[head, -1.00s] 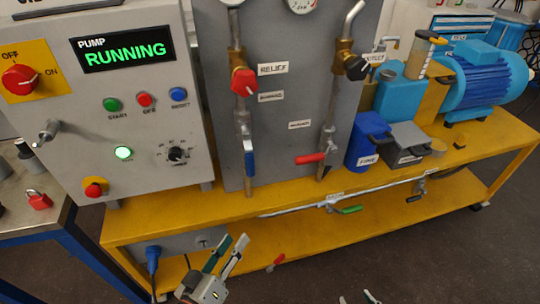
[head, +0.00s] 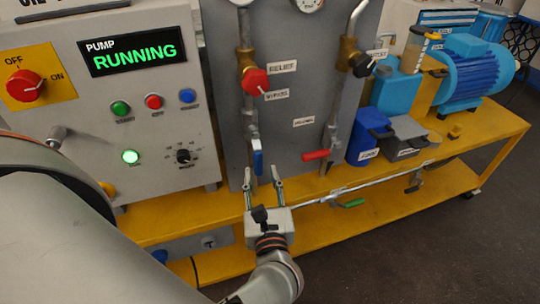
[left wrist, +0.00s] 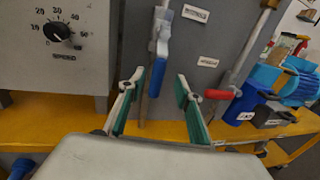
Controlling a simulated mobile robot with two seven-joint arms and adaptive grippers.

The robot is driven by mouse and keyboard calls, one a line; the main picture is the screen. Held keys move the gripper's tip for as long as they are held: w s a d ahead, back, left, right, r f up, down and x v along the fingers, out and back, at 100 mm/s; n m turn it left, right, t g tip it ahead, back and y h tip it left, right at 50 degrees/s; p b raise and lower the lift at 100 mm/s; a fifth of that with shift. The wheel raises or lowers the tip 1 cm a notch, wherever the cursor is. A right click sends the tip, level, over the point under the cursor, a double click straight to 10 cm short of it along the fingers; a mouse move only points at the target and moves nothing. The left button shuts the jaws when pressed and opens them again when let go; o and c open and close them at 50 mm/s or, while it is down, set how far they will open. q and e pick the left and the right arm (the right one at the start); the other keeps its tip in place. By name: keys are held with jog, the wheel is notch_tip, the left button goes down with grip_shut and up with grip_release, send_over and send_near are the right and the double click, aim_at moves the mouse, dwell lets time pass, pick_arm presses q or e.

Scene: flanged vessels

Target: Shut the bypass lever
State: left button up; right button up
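The blue lever (head: 258,162) hangs down along the left pipe of the grey panel, in line with the pipe. The small label that seems to read bypass (head: 276,94) is up and right of it, beside this pipe. My left gripper (head: 262,184) is open and empty just below the lever, fingers pointing at the panel. In the left wrist view the blue handle (left wrist: 158,78) shows between the two green-padded fingertips (left wrist: 158,88); I cannot tell whether they reach around it. My right gripper is not in view.
A red lever (head: 316,155) sits crosswise on the right pipe. The red relief knob (head: 254,81) is above the blue lever. The control box (head: 110,130) stands left, its display reading RUNNING. The yellow bench (head: 180,225) runs below; a green-handled pipe valve (head: 350,203) is at its front.

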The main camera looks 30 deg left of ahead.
aim_at(259, 160)
pick_arm(q)
jog(key=p+x, duration=0.1)
jog(key=x, duration=0.6)
jog(key=shift+w+a, duration=0.2)
grip_shut()
